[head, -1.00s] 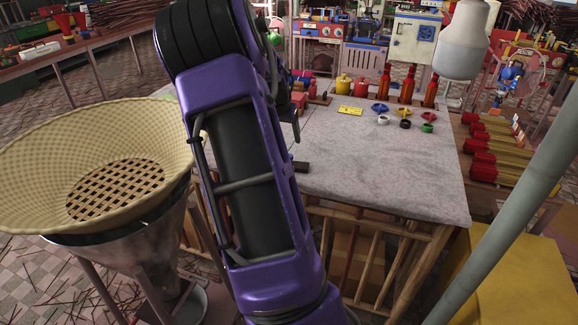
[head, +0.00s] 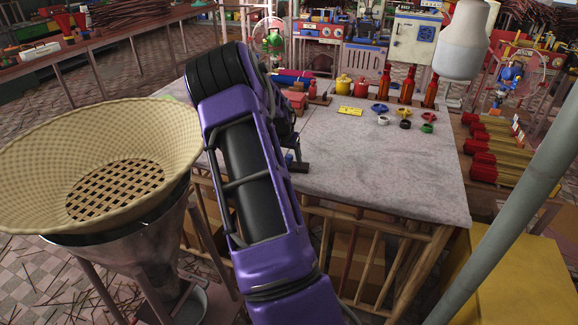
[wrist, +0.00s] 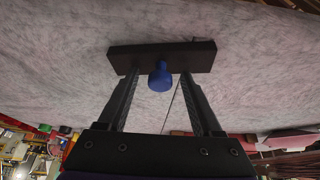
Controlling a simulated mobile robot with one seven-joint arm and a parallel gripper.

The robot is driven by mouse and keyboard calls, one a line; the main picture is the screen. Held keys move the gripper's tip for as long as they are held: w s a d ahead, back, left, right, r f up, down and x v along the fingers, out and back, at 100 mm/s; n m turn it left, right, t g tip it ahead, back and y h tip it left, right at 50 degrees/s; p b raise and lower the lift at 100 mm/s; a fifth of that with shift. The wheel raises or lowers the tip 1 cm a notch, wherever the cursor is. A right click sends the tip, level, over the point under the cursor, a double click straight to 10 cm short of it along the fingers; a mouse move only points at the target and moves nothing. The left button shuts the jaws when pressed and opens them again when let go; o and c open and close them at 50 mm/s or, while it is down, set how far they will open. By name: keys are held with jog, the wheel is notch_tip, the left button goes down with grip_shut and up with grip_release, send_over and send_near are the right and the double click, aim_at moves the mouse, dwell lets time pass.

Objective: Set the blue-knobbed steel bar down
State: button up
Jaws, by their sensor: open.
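The steel bar (wrist: 120,60) is a dark, flat block with a round blue knob (wrist: 160,78) in its middle. In the wrist view it appears to lie flat on the grey stone tabletop (wrist: 50,60). My gripper (wrist: 160,86) is open, with one finger on each side of the knob and a gap showing on both sides. The fingertips are close to the bar; I cannot tell whether they touch it. In the head view the bar (head: 298,168) shows near the table's front edge beside my purple arm, which hides part of it and most of the gripper.
Yellow and red pots (head: 343,85), red bottles (head: 406,88), a yellow card (head: 350,111) and several small coloured rings (head: 403,113) stand towards the table's back. A woven basket funnel (head: 40,150) is at left. The tabletop's front right is clear.

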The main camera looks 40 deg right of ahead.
grip_shut()
jog(key=shift+r, duration=0.15)
dwell(1.2)
